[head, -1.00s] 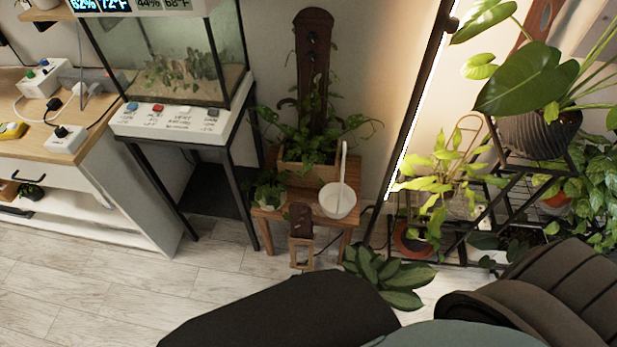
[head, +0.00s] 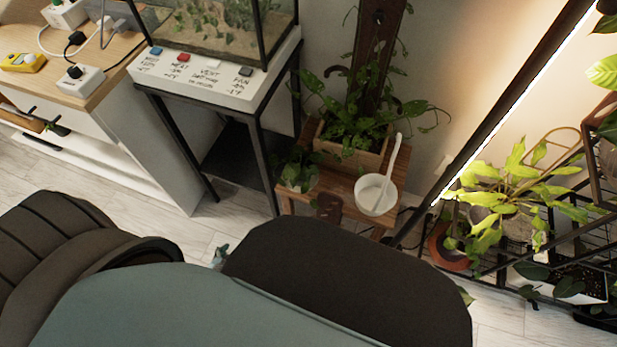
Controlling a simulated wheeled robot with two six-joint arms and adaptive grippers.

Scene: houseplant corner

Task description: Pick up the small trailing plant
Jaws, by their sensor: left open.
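The small trailing plant (head: 297,171) stands in a small pale pot on the left part of a low wooden stool (head: 335,182), beside a wooden planter box. Its leaves hang over the pot. My left arm crosses the bottom of the head view from the left. Only a small bluish-grey bit of what looks like my left gripper (head: 220,255) shows past the arm link, low and to the left of the stool, apart from the plant. The rest of this gripper is hidden behind the arm. My right gripper is not in view.
The planter box (head: 350,150) with a leafy plant and dark post stands behind. A white bowl (head: 376,194) with a spoon-like handle sits at the stool's right. A terrarium (head: 225,25) on a black-legged stand is close on the left. A plant rack (head: 560,240) stands right.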

